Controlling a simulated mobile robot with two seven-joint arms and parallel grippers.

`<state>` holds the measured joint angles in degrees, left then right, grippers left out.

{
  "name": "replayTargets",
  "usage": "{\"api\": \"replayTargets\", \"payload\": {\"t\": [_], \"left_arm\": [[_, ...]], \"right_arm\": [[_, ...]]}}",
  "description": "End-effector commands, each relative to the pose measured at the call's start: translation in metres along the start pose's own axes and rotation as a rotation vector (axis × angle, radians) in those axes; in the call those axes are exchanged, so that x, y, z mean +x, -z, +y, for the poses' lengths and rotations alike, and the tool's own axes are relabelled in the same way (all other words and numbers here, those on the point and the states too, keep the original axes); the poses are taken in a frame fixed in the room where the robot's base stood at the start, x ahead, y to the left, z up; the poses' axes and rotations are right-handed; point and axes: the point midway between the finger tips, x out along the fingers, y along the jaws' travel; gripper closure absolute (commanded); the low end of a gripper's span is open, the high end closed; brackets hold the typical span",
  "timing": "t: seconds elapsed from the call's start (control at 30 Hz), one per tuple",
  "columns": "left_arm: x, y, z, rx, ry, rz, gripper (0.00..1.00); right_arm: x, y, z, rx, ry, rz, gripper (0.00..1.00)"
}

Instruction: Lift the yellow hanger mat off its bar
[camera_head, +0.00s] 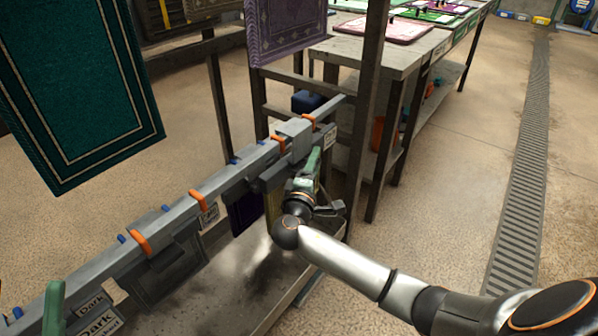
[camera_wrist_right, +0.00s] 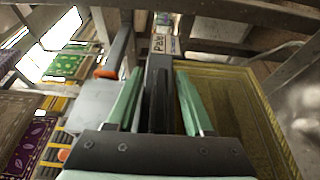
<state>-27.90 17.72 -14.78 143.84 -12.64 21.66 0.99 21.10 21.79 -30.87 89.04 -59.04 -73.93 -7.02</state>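The yellow hanger mat (camera_head: 271,208) hangs below the grey bar (camera_head: 228,173) and shows in the head view as a narrow strip beside my right arm. In the right wrist view the mat (camera_wrist_right: 232,98) fills much of the right side. My right gripper (camera_head: 314,163) is at the far end of the bar. In its wrist view the green fingers (camera_wrist_right: 158,95) stand apart, one on each side of a dark upright piece, with no clear contact. A pale green finger, apparently of my left gripper (camera_head: 55,302), shows at the lower left; its other finger is not visible.
Orange hooks (camera_head: 198,199) sit along the bar. Dark mats (camera_head: 168,262) and a purple one (camera_head: 245,212) hang below it. A teal rug (camera_head: 75,85) and a lilac rug (camera_head: 285,28) hang above. A metal post (camera_head: 369,90) stands close behind my right gripper.

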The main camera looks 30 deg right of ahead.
Motion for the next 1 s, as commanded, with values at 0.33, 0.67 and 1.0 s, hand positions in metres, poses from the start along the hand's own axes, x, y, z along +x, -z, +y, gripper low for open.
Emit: {"api": "replayTargets", "payload": {"t": [0.33, 0.67, 1.0], "left_arm": [[0.0002, 0.0006, -0.0002, -0.004, 0.004, 0.002, 0.50], [0.0001, 0.0007, -0.0001, -0.004, 0.004, 0.003, 0.50], [0.0000, 0.0005, -0.0002, -0.004, 0.004, 0.002, 0.50]], "right_arm": [[-0.0006, 0.0002, -0.0003, 0.000, 0.000, 0.001, 0.89], [-0.0008, 0.0003, -0.0005, 0.000, 0.001, 0.001, 1.00], [-0.0009, 0.0004, -0.0006, 0.000, 0.001, 0.001, 1.00]]}}
